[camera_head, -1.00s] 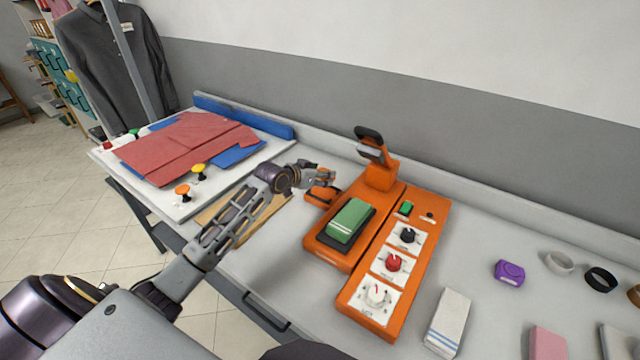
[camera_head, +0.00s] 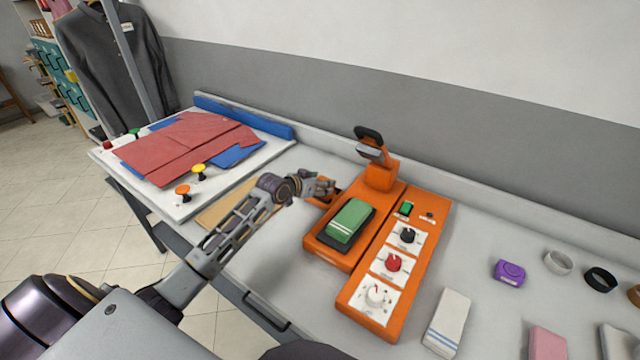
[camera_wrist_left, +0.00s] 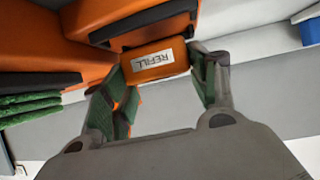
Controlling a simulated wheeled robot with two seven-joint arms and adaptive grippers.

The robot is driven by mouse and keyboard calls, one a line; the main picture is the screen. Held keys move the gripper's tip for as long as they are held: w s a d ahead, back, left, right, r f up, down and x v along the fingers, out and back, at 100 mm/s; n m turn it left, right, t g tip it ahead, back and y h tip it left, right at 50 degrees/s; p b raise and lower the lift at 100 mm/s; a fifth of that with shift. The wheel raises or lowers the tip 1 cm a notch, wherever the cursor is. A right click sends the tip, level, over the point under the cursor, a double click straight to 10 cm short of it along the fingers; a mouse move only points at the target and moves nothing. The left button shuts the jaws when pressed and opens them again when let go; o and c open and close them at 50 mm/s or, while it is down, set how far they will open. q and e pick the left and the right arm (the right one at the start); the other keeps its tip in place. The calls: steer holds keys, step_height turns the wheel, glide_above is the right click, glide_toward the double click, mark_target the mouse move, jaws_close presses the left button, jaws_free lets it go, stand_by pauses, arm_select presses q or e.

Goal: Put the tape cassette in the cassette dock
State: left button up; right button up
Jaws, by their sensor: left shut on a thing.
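The tape cassette, an orange block with a white REFILL label (camera_wrist_left: 153,64), sits between the fingers of my left gripper (camera_wrist_left: 165,78) in the left wrist view. My left gripper (camera_head: 328,187) is shut on it, at the left side of the orange press machine (camera_head: 348,265) in the head view, where the hand hides most of it. The cassette dock appears to be the dark-edged orange part (camera_wrist_left: 140,32) just beyond the cassette. I cannot tell whether any of the cassette is inside it. My right gripper is not in view.
A folded green cloth (camera_head: 350,220) lies on the machine's plate, beside its knobs. A white striped cloth (camera_head: 447,322), a purple item (camera_head: 509,272) and several rings lie right. A white board (camera_head: 140,190) with red cloth (camera_head: 185,148) stands left. The counter front is clear.

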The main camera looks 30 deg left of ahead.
arm_select(q)
steer(key=shift+f, duration=0.6)
steer(key=o, duration=1)
steer(key=shift+o, duration=0.2)
steer(key=shift+r, duration=0.15)
steer(key=shift+r, duration=0.6)
steer(key=shift+s+a, duration=0.1)
steer(key=shift+s, duration=0.2)
steer(key=v, duration=1.1)
steer(key=shift+s, duration=0.2)
